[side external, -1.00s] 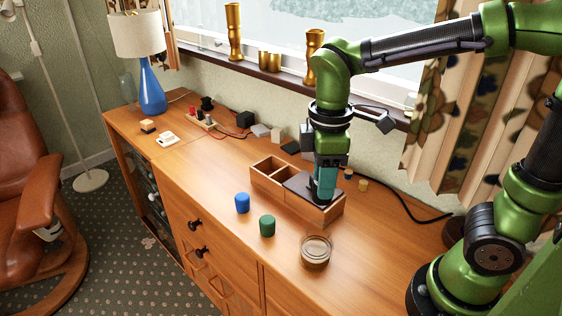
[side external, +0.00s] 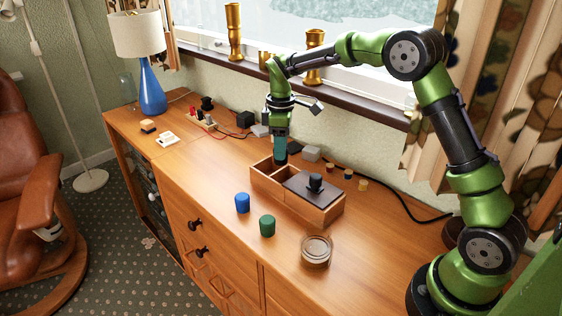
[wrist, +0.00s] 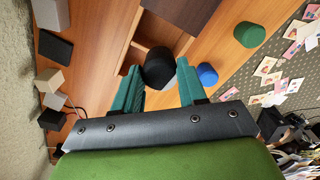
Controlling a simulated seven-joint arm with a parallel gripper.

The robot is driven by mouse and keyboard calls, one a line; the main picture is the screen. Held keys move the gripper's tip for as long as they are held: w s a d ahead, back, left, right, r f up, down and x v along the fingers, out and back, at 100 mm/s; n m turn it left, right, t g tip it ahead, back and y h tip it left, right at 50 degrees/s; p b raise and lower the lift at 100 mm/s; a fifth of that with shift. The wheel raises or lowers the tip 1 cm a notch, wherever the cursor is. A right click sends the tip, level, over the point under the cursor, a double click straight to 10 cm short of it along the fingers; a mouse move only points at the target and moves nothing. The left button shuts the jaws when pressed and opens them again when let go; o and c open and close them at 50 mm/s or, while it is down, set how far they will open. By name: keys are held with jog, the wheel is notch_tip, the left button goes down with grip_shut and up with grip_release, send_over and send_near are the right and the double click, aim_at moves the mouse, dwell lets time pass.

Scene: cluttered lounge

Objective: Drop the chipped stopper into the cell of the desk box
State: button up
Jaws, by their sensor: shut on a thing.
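The desk box (side external: 272,188) is a wooden tray with open cells at its left end and a dark lid (side external: 296,186) with a black knob over its right part. My gripper (side external: 280,157) is at the box's open left end. In the wrist view my gripper (wrist: 157,88) is shut on a dark, round piece (wrist: 158,66), which looks like the stopper. No chip can be made out on it. It overlaps the open end of the box (wrist: 138,42) in that view; its height there cannot be told.
A blue cylinder (side external: 242,203) and a green cylinder (side external: 267,226) stand in front of the box. A glass jar (side external: 316,250) is at the front right. Small corks (side external: 362,185) and grey and black blocks (side external: 311,153) lie behind.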

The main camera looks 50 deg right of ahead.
jog(key=w+d+n, duration=0.1)
jog(key=w+d, duration=0.2)
jog(key=w, duration=0.2)
jog(key=shift+n, duration=0.3)
jog(key=shift+a+f, duration=0.15)
jog(key=shift+f, duration=1.15)
jog(key=shift+a+f, duration=0.15)
jog(key=shift+f, duration=1.1)
jog(key=o, duration=1.1)
notch_tip(320, 180, up, 17)
jog(key=shift+f, duration=0.1)
